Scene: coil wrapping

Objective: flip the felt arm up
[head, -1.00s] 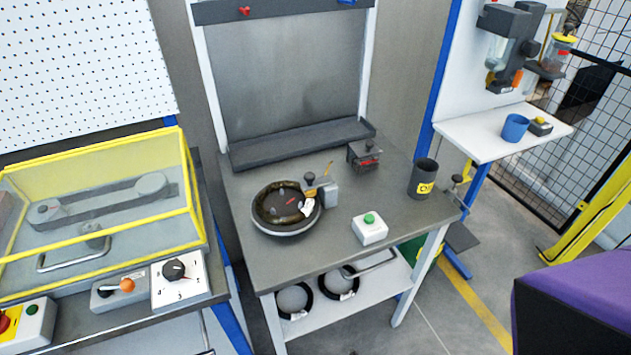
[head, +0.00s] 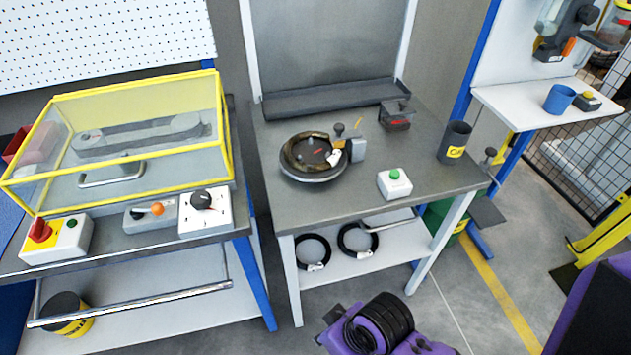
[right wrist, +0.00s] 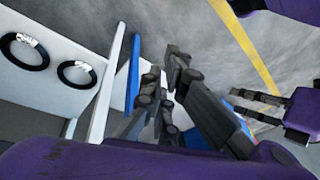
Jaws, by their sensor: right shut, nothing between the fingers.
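On the middle table a round turntable (head: 313,176) carries a dark coil (head: 300,150). At its right edge stands a small grey block (head: 356,150) with a dark knob (head: 339,129) and a white tab (head: 335,157). I cannot tell which of these parts is the felt arm, or how it is turned. My right gripper (right wrist: 165,82) is shut and empty in the right wrist view, over the floor and away from the turntable. My left gripper (right wrist: 233,101) shows at the right of that view, its fingers apart. Neither gripper shows clearly in the head view.
A green-button box (head: 394,184), a dark cup (head: 454,142) and a small dark device (head: 396,113) stand on the table (head: 300,219). Black rings (head: 357,239) lie on the shelf below. A yellow-framed guard (head: 115,85) stands left. The table's front is clear.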

